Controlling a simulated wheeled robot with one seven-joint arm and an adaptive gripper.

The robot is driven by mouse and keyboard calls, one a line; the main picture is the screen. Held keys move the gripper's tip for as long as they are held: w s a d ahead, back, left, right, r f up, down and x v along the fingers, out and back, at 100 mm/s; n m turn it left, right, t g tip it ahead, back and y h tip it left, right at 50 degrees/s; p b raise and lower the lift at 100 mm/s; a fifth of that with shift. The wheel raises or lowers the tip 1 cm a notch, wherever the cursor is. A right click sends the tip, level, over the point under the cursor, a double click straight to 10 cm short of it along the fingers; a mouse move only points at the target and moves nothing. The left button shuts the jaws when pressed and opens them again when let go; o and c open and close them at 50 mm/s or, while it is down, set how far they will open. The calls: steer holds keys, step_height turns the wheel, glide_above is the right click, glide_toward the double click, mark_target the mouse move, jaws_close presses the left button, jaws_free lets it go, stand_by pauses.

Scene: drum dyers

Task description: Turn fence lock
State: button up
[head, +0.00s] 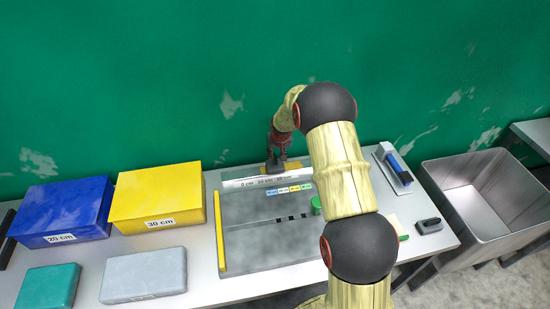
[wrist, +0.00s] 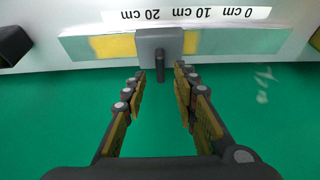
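The likely fence lock is a small grey block (wrist: 174,41) with a dark lever (wrist: 160,61), seen at the top middle of the wrist view. It sits on a rail with yellow and grey-green bands (wrist: 235,42), beside a white scale marked 0, 10 and 20 cm (wrist: 200,14). My gripper (wrist: 160,73) is open, with one finger on each side of the lever and a gap to both. In the head view my gripper (head: 279,145) points down over the back edge of the grey board; the lock is small and partly hidden there.
A blue box (head: 62,210) and a yellow box (head: 158,195) stand left of the grey board (head: 255,240). A green cylinder (head: 316,205) is by my arm. A trowel-like tool (head: 396,165) and a metal bin (head: 480,205) are at right. The green wall is close behind.

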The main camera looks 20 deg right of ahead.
mark_target(275, 158)
steer(key=shift+x, duration=2.1)
jaws_close()
